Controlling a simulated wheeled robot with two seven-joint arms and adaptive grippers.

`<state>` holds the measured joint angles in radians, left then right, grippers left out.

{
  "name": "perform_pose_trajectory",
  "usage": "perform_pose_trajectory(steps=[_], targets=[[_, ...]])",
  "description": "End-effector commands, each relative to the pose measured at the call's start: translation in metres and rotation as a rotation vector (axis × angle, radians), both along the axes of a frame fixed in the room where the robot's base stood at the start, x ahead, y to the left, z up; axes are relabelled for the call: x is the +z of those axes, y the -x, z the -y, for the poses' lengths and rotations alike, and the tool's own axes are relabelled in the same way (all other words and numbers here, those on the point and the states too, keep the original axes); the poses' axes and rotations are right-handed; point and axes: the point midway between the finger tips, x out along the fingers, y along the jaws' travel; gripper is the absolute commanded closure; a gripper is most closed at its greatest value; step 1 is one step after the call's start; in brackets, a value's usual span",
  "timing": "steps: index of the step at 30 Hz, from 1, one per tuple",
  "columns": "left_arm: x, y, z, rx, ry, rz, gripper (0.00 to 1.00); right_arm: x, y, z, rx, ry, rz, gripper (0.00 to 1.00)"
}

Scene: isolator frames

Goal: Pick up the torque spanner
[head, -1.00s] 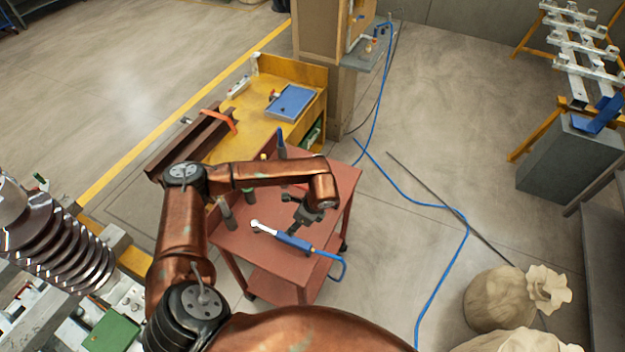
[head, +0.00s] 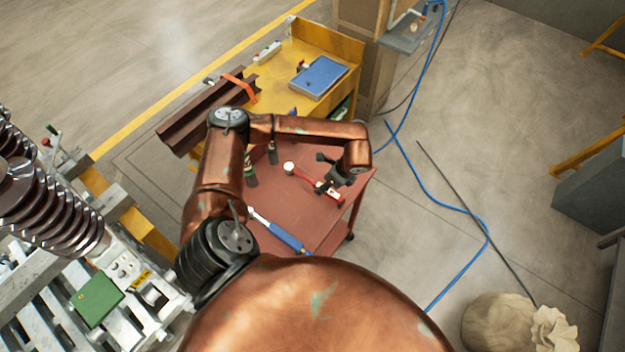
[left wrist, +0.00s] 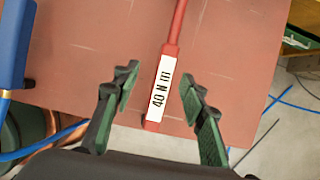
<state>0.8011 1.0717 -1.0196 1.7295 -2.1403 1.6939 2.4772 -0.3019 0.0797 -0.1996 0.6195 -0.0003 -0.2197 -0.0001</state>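The torque spanner (head: 319,186) is red with a round pale head. It lies on the red cart top (head: 285,205). In the left wrist view its handle (left wrist: 160,95) carries a white label reading "40 N m". My left gripper (head: 335,172) is over the handle end, partly hiding it in the head view. In the left wrist view the fingers of my left gripper (left wrist: 159,82) are apart, one on each side of the handle, with nothing gripped. I cannot tell how high the fingertips are above the cart. My right gripper is not in view.
A yellow bench (head: 305,55) with a blue case is behind.

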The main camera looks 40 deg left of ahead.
Motion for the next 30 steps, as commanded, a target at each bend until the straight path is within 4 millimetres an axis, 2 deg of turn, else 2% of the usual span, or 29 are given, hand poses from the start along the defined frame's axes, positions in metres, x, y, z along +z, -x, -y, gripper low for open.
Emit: perform_pose_trajectory(steps=[9,19,30], targets=[[-0.039,-0.005,-0.016,-0.001,0.001,-0.001,0.61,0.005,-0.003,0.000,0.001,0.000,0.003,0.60],[-0.046,-0.006,-0.018,-0.004,0.001,0.001,0.61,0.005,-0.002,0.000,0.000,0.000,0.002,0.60],[-0.046,-0.006,-0.018,-0.004,0.001,0.001,0.86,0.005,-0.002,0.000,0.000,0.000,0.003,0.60]])
